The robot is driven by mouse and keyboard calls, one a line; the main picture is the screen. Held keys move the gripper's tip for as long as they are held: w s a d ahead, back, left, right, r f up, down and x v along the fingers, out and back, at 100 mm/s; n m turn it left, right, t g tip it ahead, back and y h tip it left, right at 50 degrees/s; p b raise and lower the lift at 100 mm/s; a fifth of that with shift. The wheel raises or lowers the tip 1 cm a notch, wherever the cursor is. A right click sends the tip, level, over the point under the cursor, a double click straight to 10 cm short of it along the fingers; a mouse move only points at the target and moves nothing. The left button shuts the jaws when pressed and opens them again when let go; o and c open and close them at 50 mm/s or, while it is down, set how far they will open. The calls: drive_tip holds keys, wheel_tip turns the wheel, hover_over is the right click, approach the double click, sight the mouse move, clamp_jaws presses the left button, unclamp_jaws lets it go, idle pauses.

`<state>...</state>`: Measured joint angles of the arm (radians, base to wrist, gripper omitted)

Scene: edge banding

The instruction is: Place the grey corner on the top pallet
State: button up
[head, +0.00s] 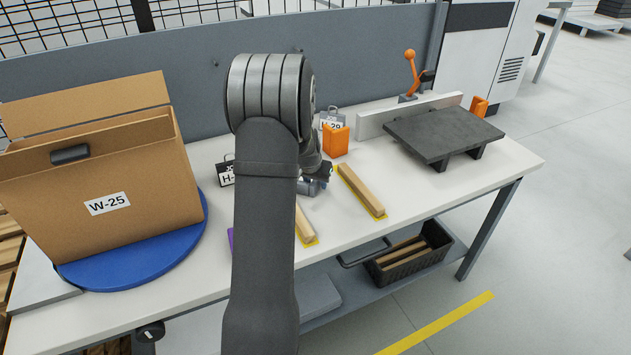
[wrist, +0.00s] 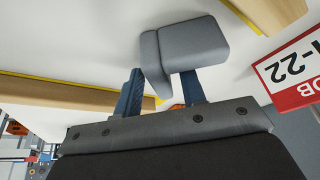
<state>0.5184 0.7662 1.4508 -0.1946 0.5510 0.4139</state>
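The grey corner (wrist: 194,43) is an L-shaped piece with a thin leg and a thicker block, seen at the fingertips in the wrist view. My gripper (wrist: 163,84) has its two blue fingers apart, one on each side of the thin leg. The corner hides part of the fingertips, so firm contact on both sides is unclear. A dark grey slab on feet (head: 443,130), pallet-like, stands at the table's right; which pallet is the top one is unclear.
Wooden strips with yellow edges (head: 361,191) lie beside my gripper. A cardboard box (head: 105,190) stands on a blue disc (head: 135,262) at left. Orange blocks (head: 335,140) and a light upright bar (head: 408,114) stand behind. A red-and-white sign (wrist: 291,76) is near the gripper.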

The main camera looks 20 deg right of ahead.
drive_tip(key=v, duration=1.1)
drive_tip(key=shift+r, duration=0.2)
drive_tip(key=shift+o, duration=0.4)
drive_tip(key=shift+s+a+r, duration=0.1)
drive_tip(key=shift+r, duration=0.15)
drive_tip(key=o, duration=0.4)
drive_tip(key=shift+r, duration=0.15)
drive_tip(key=o, duration=0.7)
drive_tip(key=shift+c, duration=0.2)
drive_tip(key=shift+s+a, duration=0.1)
drive_tip(key=shift+s, duration=0.05)
